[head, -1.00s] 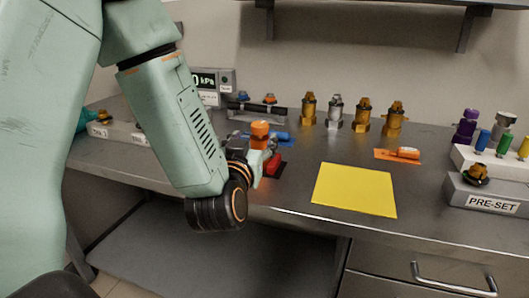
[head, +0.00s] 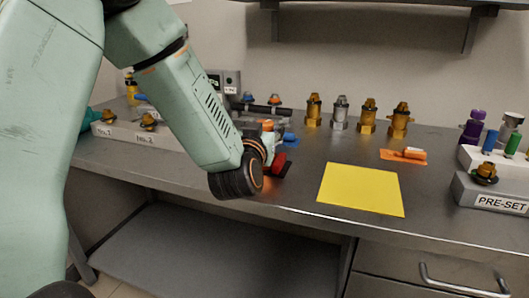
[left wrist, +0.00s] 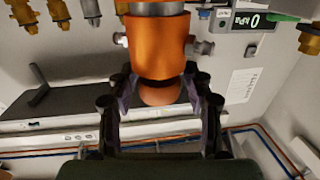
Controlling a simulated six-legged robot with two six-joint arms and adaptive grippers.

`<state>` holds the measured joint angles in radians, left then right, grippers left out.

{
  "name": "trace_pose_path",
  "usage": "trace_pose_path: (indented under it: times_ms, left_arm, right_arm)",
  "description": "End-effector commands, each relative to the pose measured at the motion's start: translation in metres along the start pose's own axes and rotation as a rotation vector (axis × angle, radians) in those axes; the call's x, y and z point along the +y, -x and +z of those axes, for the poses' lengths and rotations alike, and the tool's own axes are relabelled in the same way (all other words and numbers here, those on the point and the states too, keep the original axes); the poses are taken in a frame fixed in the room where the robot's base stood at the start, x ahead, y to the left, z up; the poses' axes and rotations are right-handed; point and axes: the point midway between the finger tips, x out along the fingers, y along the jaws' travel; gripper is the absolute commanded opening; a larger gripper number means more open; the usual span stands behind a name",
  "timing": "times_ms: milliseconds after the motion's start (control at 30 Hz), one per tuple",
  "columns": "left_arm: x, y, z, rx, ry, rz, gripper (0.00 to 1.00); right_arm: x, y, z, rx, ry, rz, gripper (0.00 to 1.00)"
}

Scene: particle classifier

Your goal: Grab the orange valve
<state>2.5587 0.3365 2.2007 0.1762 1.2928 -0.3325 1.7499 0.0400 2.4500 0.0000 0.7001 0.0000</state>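The orange valve (left wrist: 160,45) fills the upper middle of the left wrist view, with small metal side fittings and a rounded orange end. In the head view only a bit of its orange top (head: 267,124) shows; my left wrist hides the rest. My left gripper (left wrist: 160,80) has its two dark fingers apart, one on each side of the valve's lower part. I cannot tell whether they touch it. In the head view the left gripper (head: 270,150) is at the valve, largely hidden by the wrist. My right gripper is not in view.
A yellow sheet (head: 360,190) lies to the right on the steel table. Several brass and silver valves (head: 368,117) stand at the back. An orange part lies on an orange mat (head: 390,154). A PRE-SET block (head: 493,196) is at the right. A red part (head: 279,162) lies near the gripper.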

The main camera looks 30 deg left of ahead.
Motion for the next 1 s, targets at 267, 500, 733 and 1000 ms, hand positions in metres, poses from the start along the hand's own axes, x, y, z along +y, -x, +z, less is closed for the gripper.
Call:
trace_pose_path:
  times_ms: [267, 500, 733, 1000]
  left_arm:
    - [-0.0002, 0.0002, 0.0001, 0.000, 0.000, 0.000, 0.25]
    - [-0.0003, 0.0002, -0.0002, 0.001, 0.000, -0.001, 0.04]
    - [-0.0003, 0.0002, -0.0004, 0.001, 0.001, -0.001, 0.00]
    - [-0.0003, -0.0003, -0.0021, 0.006, 0.001, -0.001, 0.00]
  right_arm:
    - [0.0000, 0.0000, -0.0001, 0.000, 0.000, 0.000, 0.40]
    - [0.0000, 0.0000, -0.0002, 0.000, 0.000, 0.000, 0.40]
    - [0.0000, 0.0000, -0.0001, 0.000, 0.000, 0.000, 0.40]
    - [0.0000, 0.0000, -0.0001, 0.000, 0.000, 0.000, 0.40]
